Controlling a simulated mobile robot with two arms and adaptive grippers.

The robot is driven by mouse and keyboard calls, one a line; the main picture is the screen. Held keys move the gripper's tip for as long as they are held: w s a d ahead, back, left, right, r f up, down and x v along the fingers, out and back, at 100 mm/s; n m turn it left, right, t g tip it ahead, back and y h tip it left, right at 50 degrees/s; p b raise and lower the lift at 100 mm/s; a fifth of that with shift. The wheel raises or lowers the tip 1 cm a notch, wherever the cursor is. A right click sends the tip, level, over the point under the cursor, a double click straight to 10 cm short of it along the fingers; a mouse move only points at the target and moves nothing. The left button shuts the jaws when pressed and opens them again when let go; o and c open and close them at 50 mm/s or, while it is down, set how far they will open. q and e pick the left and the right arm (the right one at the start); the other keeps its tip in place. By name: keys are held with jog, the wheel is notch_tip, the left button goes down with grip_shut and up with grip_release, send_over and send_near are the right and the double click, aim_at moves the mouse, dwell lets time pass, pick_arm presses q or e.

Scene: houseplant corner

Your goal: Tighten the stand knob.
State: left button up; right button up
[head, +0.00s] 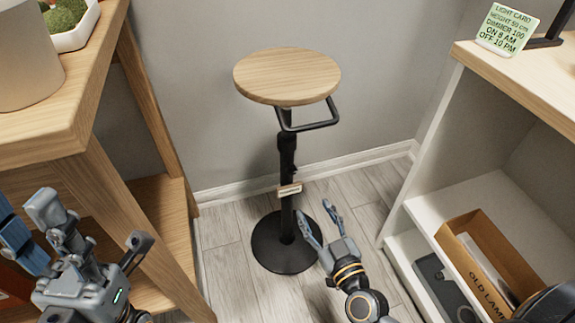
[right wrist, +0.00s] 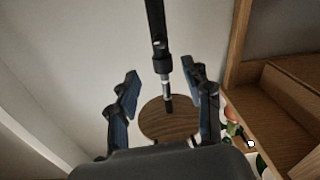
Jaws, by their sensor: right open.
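The stand has a round wooden top (head: 287,75), a black pole (head: 287,155) and a round black base (head: 268,248). A small dark part that looks like the stand knob (head: 295,169) sticks out to the right of the pole, above a small tag (head: 289,190). My right gripper (head: 315,209) is open and empty, low beside the pole and below the tag. My left gripper (head: 92,224) is open and empty by the wooden shelf.
A wooden shelf unit (head: 100,150) stands at the left, with a pot (head: 25,60) on top. A white shelf (head: 455,215) at the right holds an open box (head: 490,255). A light card (head: 508,30) stands on it. A black loop handle (head: 320,124) juts out under the stand top.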

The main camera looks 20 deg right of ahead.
aim_at(293, 172)
jog(key=w, duration=0.4)
jog(key=w+a+b, duration=0.1)
jog(key=w, duration=0.8)
jog(key=shift+w+a+b, duration=0.15)
jog(key=shift+w+b, duration=0.05)
jog(key=shift+b, duration=0.15)
grip_shut()
